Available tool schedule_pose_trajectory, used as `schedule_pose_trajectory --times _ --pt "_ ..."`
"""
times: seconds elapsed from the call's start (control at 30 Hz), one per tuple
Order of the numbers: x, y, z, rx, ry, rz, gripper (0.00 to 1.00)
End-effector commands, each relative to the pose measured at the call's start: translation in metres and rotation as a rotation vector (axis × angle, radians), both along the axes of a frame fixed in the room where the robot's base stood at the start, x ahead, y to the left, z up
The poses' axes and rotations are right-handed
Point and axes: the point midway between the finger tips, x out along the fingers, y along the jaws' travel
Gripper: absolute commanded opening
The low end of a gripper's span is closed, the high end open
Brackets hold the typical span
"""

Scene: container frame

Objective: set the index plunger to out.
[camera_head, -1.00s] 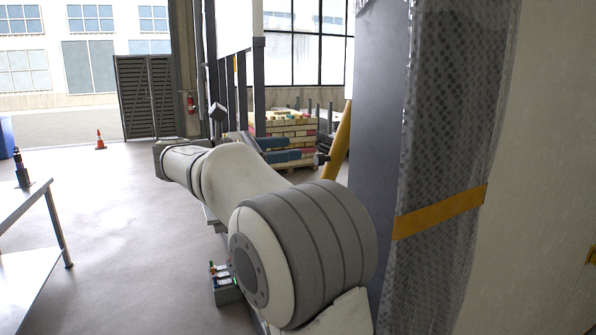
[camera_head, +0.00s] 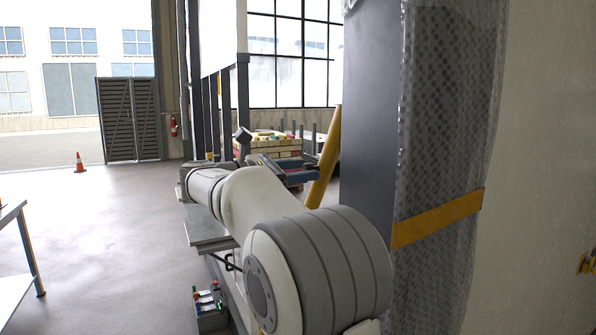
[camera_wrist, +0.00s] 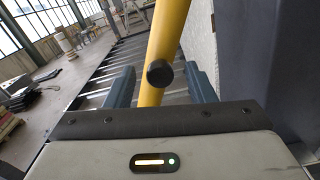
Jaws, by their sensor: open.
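The index plunger shows as a round black knob (camera_wrist: 159,73) on the side of a slanted yellow post (camera_wrist: 168,32) in the wrist view. My gripper (camera_wrist: 158,69) is open, with one blue-grey finger on each side of the knob in the picture. Nothing shows clamped between the fingers. I cannot tell how far the knob lies beyond the fingertips or whether it is in or out. In the head view, the yellow post (camera_head: 327,158) stands just right of my gripper, and I cannot make out the knob there.
A roller conveyor (camera_wrist: 88,82) runs behind the post in the wrist view. A tall wrapped column (camera_head: 440,130) stands close on the right in the head view. A table (camera_head: 14,245) is at far left, with open floor (camera_head: 110,240) between.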

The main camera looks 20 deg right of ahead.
Motion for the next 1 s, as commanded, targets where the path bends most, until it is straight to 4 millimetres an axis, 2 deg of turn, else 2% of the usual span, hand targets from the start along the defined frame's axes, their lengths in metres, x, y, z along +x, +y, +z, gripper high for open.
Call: schedule_pose_trajectory --times 0.23,0.83,1.0 --pt "0.0003 -0.0008 -0.0002 0.0 0.0 0.001 0.49" --pt "0.0004 0.0002 -0.0002 -0.001 0.0 0.003 0.01" --pt "0.0006 0.0005 -0.0003 -0.001 0.0 0.003 0.0"
